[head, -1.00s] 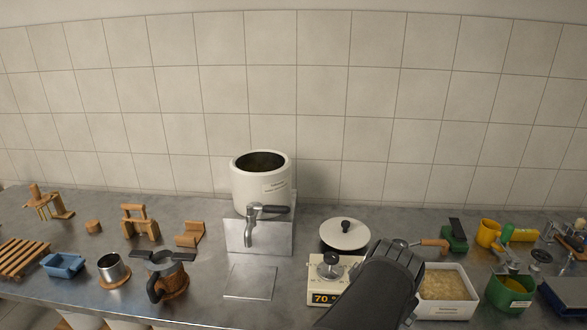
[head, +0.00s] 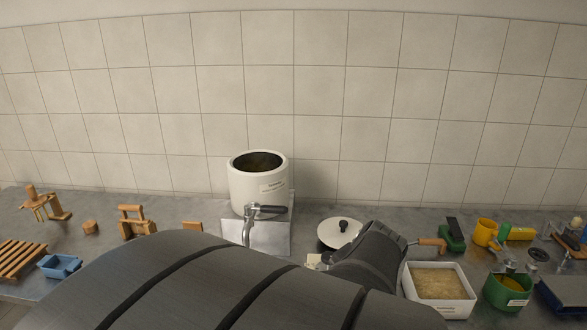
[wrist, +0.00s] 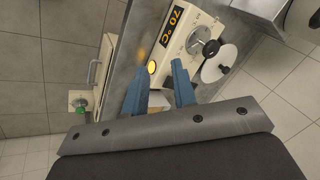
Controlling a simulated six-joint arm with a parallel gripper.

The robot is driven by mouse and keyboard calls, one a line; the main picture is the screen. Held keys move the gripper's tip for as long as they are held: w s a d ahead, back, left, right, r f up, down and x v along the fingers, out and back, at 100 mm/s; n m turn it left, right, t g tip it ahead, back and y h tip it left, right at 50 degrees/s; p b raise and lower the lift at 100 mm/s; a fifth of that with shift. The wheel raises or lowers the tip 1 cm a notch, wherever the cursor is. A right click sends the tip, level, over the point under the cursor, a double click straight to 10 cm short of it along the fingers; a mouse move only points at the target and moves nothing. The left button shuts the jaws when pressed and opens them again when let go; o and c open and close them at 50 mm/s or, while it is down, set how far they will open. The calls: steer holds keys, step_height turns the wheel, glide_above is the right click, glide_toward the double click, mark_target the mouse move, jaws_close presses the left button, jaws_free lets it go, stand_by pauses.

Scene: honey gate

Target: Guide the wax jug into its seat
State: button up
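No jug shows clearly now. In the head view my arm covers the front left of the counter, where a dark-handled jug stood earlier. My gripper (wrist: 160,64) is open in the wrist view, with two blue fingers apart. I see no jug between them. A cream heater (wrist: 188,42) with a 70 °C display lies beyond the fingertips, with a dark-knobbed metal part (wrist: 207,47) on it. Only a small corner of the heater (head: 314,261) shows in the head view. I cannot tell the jug's seat.
A white tank (head: 257,187) with a tap (head: 247,225) stands at the back. A white lid (head: 338,233) lies right of it. A white tub (head: 438,309) and a green pot (head: 510,290) stand right of my arm. Wooden pieces (head: 137,222) and a blue tray (head: 60,266) are at left.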

steer(key=w+a+f+m+g+y, duration=0.1)
steer(key=w+a+f+m+y, duration=0.1)
steer(key=a, duration=1.4)
steer(key=w+a+f+m+g+y, duration=0.1)
steer(key=a+f+m+y, duration=0.3)
steer(key=a+f, duration=0.5)
steer(key=w+a+f+m+g+y, duration=0.1)
steer(key=w+a+f+m+y, duration=0.2)
steer(key=a, duration=2.2)
step_height(320, 180, down, 3)
steer(key=shift+w+r+m+y, duration=0.1)
steer(key=shift+m+y, duration=0.3)
steer(key=shift+y, duration=1.1)
steer(key=shift+f+x, duration=0.2)
steer(key=shift+x, duration=2.45)
steer(key=shift+d, duration=0.15)
jaws_close()
